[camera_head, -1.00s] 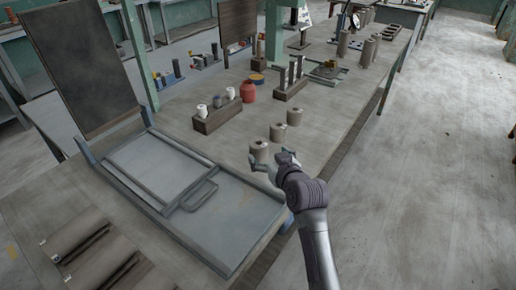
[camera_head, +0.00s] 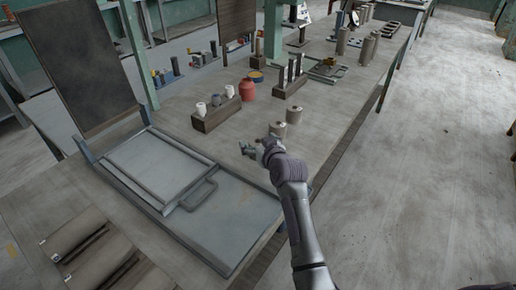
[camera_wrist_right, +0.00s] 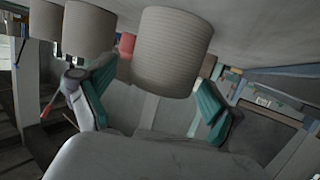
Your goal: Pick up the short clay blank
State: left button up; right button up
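Three grey-beige clay blanks stand in a row on the workbench. In the head view the far blank (camera_head: 294,114) and the middle blank (camera_head: 277,129) show, while my right gripper (camera_head: 257,142) covers most or all of the near one. In the right wrist view that near blank (camera_wrist_right: 170,50) stands large between and beyond the teal finger pads of my right gripper (camera_wrist_right: 156,88). The fingers are spread, with a gap visible on both sides of the blank. The other blanks (camera_wrist_right: 90,28) show at upper left. My left gripper is not in view.
A grey framed tray (camera_head: 235,215) with a handle lies on the workbench (camera_head: 220,150) at the near side. A wooden block (camera_head: 215,118) with small jars, a red jar (camera_head: 248,90) and a holder (camera_head: 290,88) with upright posts stand behind. Taller cylinders (camera_head: 367,48) stand farther back.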

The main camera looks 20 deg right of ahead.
jog(key=c, duration=1.4)
